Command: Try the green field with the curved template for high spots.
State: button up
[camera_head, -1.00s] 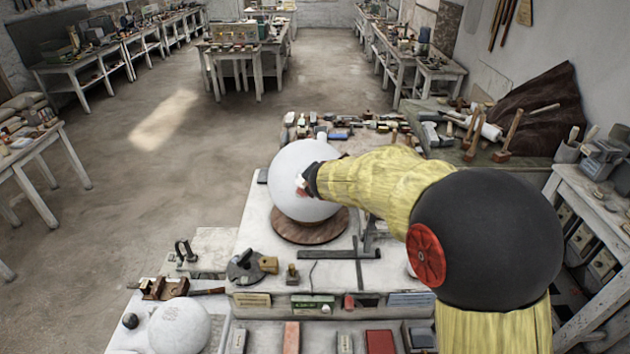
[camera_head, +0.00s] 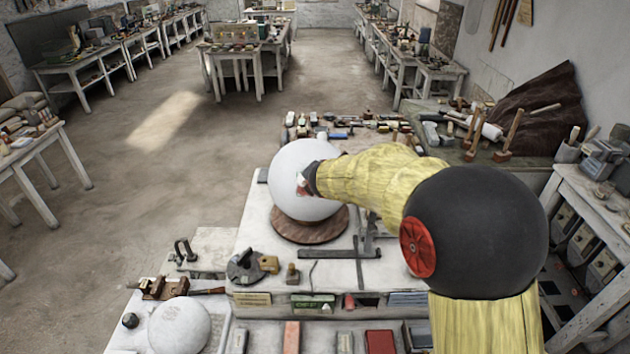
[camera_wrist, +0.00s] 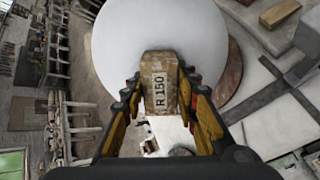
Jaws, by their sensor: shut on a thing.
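A large white plaster sphere (camera_head: 300,165) sits on a round brown wooden base on the bench. It also fills the upper middle of the wrist view (camera_wrist: 125,35). My gripper (camera_head: 310,180) is at the right side of the sphere. In the wrist view my gripper (camera_wrist: 160,88) is shut on a worn brown block marked R 150 (camera_wrist: 160,65), apparently the curved template. The block's far end overlaps the sphere; I cannot tell whether it touches. No green field shows on the visible part of the sphere.
A dark steel square (camera_head: 340,254) and a round clamp-like tool (camera_head: 245,266) lie in front of the sphere. A second white sphere (camera_head: 179,326) rests at the lower left. Hand tools crowd the bench behind.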

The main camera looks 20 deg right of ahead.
jog(key=shift+w+d+r+p, duration=0.25)
jog(key=shift+d+r+p, duration=0.4)
jog(key=shift+d, duration=0.15)
jog(key=shift+s+a+f+b, duration=0.15)
jog(key=shift+a+f+b, duration=0.25)
jog(key=shift+f+b, duration=0.15)
jog(key=shift+s+a+f+b, duration=0.2)
jog(key=shift+a+f+b, duration=0.15)
jog(key=shift+a+b, duration=0.25)
jog(key=shift+s+a+f+b, duration=0.2)
jog(key=shift+a+f+b, duration=0.2)
jog(key=shift+a, duration=0.3)
jog(key=shift+w+d+r+p, duration=0.3)
jog(key=shift+d+r+p, duration=0.4)
jog(key=shift+d, duration=0.2)
jog(key=shift+w+d+r+p, duration=0.25)
jog(key=shift+d+r+p, duration=0.3)
jog(key=shift+d+p, duration=0.3)
jog(key=shift+s+a+f+b, duration=0.15)
jog(key=shift+a+f+b, duration=0.4)
jog(key=shift+b, duration=0.2)
jog(key=shift+s+a+f+b, duration=0.2)
jog(key=shift+a+f+b, duration=0.15)
jog(key=shift+a+b, duration=0.2)
jog(key=shift+s+a+f+b, duration=0.2)
jog(key=shift+a+f+b, duration=0.1)
jog(key=shift+a+b, duration=0.25)
jog(key=shift+a, duration=0.1)
